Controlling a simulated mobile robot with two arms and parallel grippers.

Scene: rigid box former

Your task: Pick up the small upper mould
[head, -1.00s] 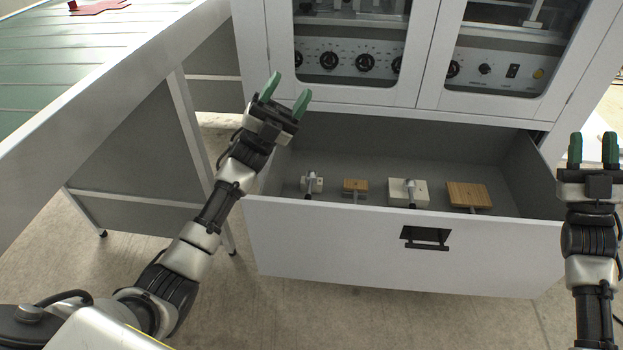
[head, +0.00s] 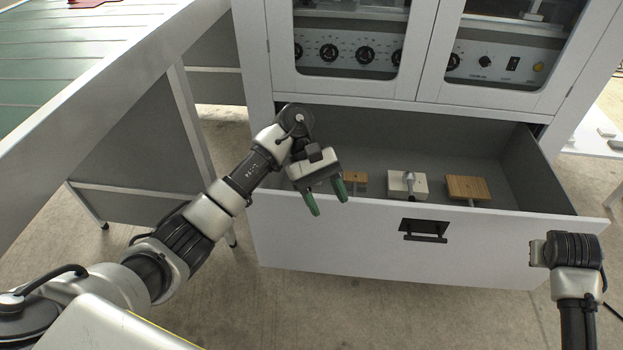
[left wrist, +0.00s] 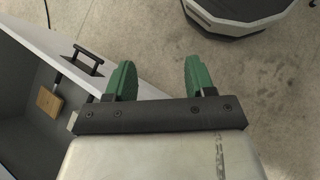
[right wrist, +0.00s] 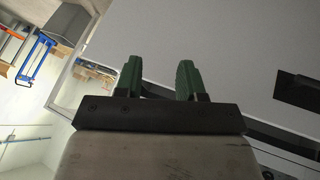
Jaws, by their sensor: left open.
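Several moulds lie in the open drawer. In the head view I see a small wooden block (head: 354,179), a larger white block (head: 408,184) with a metal stem, and a larger wooden block (head: 468,188). The small white block at the left end is hidden behind my left gripper. I cannot tell which small block is the upper mould. My left gripper (head: 326,198) is open and empty, pointing down by the drawer's front wall. A wooden block (left wrist: 48,101) shows in the left wrist view. My right gripper (right wrist: 158,76) is open and empty, away from the moulds.
The drawer's front panel (head: 330,240) with its black handle (head: 424,230) stands between me and the moulds. The white cabinet (head: 420,106) rises above the drawer. A green-topped table (head: 60,60) stands at the left.

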